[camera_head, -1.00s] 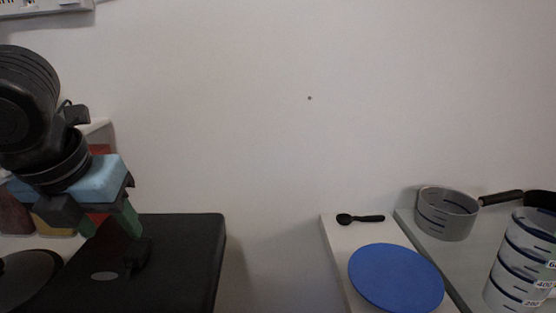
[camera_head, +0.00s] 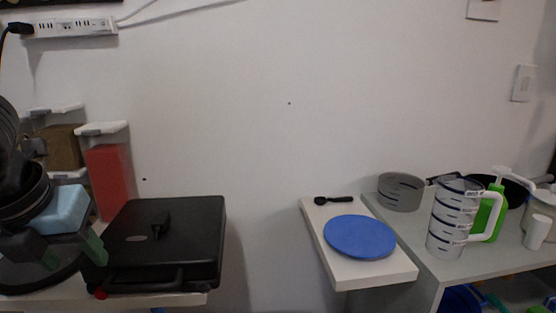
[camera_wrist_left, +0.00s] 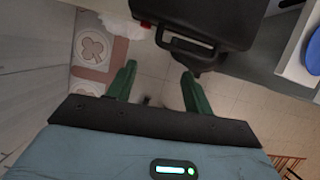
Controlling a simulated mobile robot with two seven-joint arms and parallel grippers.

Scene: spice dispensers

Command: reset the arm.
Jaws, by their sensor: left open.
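My left gripper (camera_head: 76,252) is at the lower left of the head view, in front of the spice dispensers and left of the black case-like appliance. Its green-tipped fingers are apart and nothing is between them. In the left wrist view the open fingers (camera_wrist_left: 158,88) point toward the tiled floor, with the black appliance (camera_wrist_left: 215,20) just beyond them. A red-fronted dispenser (camera_head: 108,183) and a brown one (camera_head: 64,148) with white lids stand behind the gripper. My right gripper is in neither view.
The black appliance (camera_head: 165,240) rests on a shelf at left. A blue plate (camera_head: 360,237) and black spoon (camera_head: 334,200) lie on a white shelf. A measuring jug (camera_head: 450,225), grey pot (camera_head: 400,192) and green bottle (camera_head: 492,212) stand at right. A gap separates the shelves.

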